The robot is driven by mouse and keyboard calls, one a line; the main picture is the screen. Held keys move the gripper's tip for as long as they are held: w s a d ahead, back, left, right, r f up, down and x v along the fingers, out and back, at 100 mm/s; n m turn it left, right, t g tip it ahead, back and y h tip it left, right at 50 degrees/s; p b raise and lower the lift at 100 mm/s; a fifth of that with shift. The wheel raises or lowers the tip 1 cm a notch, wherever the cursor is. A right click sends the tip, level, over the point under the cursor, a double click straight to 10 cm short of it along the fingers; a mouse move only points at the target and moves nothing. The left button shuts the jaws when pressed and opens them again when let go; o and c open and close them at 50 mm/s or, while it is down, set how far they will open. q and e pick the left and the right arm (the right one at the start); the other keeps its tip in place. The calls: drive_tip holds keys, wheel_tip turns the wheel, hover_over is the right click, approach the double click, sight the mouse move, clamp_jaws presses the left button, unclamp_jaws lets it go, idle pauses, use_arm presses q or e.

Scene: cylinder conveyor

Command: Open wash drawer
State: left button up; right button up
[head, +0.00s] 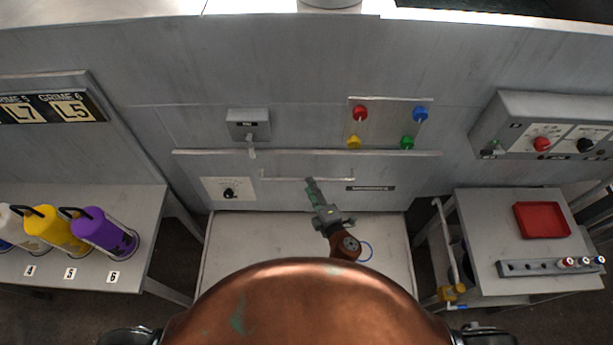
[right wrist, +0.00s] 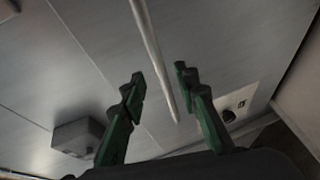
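The wash drawer front (head: 330,194) is a grey panel low on the machine, with a small dark label plate at its right. It looks flush with the panel around it. Its thin bar handle (head: 285,178) runs across the upper part. My right gripper (head: 310,183) is at the right half of the handle, partly covering it in the head view. In the right wrist view, the right gripper (right wrist: 160,80) is open, and the handle bar (right wrist: 151,48) runs between its two green fingers. I cannot tell whether they touch it. My left gripper is not in view.
A knob plate (head: 228,189) is left of the handle. A grey lever box (head: 249,125) and several coloured knobs are above the ledge (head: 400,153). Bottles (head: 104,232) stand on the left table; a red tray (head: 542,220) is on the right table. A pale surface (head: 240,250) lies below.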

drive_tip(key=x, duration=0.4)
drive_tip(key=shift+d+f, duration=0.1)
drive_tip(key=shift+d, duration=0.1)
drive_tip(key=shift+w+a, duration=0.1)
drive_tip(key=shift+w, duration=0.3)
drive_tip(key=shift+a, duration=0.1)
clamp_jaws()
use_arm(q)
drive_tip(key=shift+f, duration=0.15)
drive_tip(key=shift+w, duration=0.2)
